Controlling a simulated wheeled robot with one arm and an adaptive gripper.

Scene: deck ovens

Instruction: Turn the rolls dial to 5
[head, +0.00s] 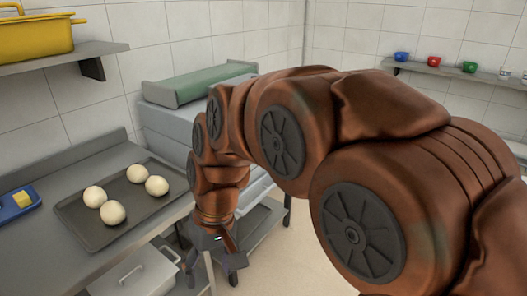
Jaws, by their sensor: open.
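No dial can be made out in the head view. A grey stacked unit (170,125), which looks like the deck ovens, stands behind my arm, and my arm hides much of its front. Several pale round rolls or dough balls (113,212) lie on a dark tray (75,222) on the metal counter at the left. My gripper (215,262) points down beside the counter's right edge, low in front of the unit. Its jaws are open, and I see nothing between them.
A blue tray (14,212) with a yellow block lies at the counter's left end. A lidded metal container (135,272) is below the counter. A yellow pot (36,38) stands on the upper left shelf. Cups (434,60) stand on the right shelf. Some floor (285,260) is clear.

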